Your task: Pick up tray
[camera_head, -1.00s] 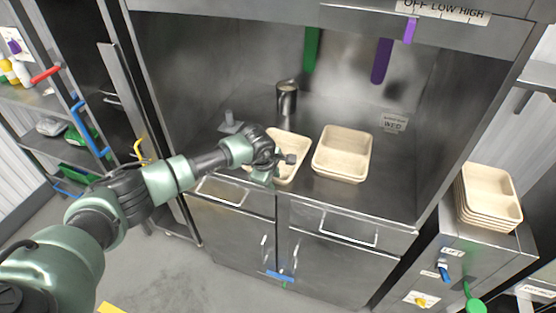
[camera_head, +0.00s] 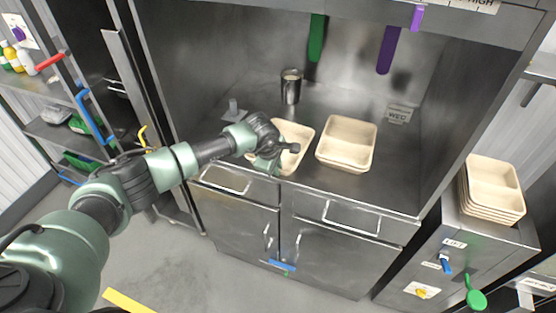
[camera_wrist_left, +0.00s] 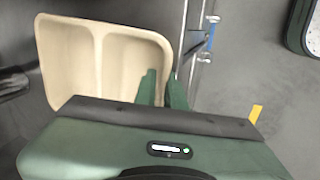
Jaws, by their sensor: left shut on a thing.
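A beige two-compartment tray (camera_head: 295,134) sits at the left on the steel counter, partly covered by my left gripper (camera_head: 268,165). In the left wrist view the same tray (camera_wrist_left: 70,65) shows two empty compartments. My left gripper (camera_wrist_left: 162,88) is shut on the tray's near rim, one finger inside the tray and one outside. A second beige tray (camera_head: 346,142) sits beside it to the right on the counter. My right gripper does not show.
A stack of several beige trays (camera_head: 492,190) stands on a steel cabinet at the right. A metal cup (camera_head: 291,87) stands behind the trays. Green and purple hanging strips (camera_head: 387,50) are at the back. The counter's right side is clear.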

